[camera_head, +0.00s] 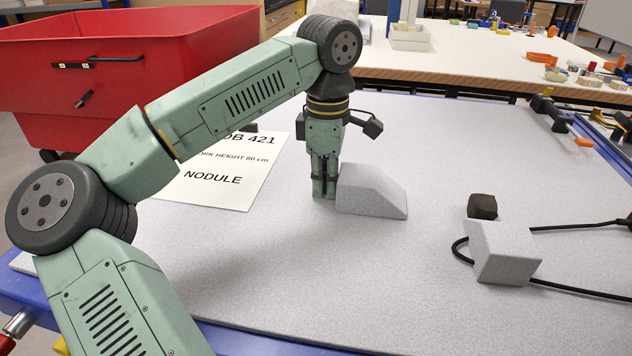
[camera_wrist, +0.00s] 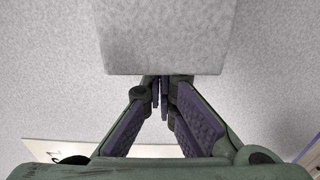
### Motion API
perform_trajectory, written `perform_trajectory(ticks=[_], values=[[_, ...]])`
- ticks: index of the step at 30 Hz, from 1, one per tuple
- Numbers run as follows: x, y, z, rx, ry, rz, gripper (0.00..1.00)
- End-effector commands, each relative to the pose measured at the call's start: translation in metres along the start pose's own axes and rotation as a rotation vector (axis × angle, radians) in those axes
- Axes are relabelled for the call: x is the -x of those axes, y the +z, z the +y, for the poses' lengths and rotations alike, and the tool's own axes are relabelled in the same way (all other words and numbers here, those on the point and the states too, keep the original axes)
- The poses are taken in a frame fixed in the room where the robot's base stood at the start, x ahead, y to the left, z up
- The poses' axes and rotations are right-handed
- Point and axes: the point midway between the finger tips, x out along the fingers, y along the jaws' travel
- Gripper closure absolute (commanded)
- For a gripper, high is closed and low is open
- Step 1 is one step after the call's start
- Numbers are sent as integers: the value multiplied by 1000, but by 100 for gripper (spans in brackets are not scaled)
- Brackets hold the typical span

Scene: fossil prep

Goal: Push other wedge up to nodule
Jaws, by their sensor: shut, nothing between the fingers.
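A grey wedge (camera_head: 372,190) lies on the grey mat with its tall end at my gripper and its slope falling to the right. My gripper (camera_head: 325,192) points down, shut and empty, at the wedge's left end, close to or touching it. In the wrist view the wedge (camera_wrist: 165,38) fills the top middle, just beyond my shut fingertips (camera_wrist: 162,85). The dark brown nodule (camera_head: 482,206) sits farther right, with clear mat between it and this wedge. The second grey wedge (camera_head: 502,252) stands against the nodule's near side and partly hides it.
A black cable (camera_head: 580,227) loops around the second wedge and runs off to the right. A white sign reading NODULE (camera_head: 215,190) lies left of my gripper. A red bin (camera_head: 130,55) and a white table (camera_head: 460,55) stand behind.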

Motion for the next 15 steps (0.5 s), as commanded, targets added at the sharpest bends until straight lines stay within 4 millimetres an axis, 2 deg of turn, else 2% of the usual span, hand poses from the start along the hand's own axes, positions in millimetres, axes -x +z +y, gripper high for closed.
perform_trajectory(ticks=[3,9,12,15], values=[[-1,34,0,-9,2,3,100],[0,84,0,-7,1,2,100],[0,98,0,-4,1,2,100],[0,103,0,-1,0,1,100]])
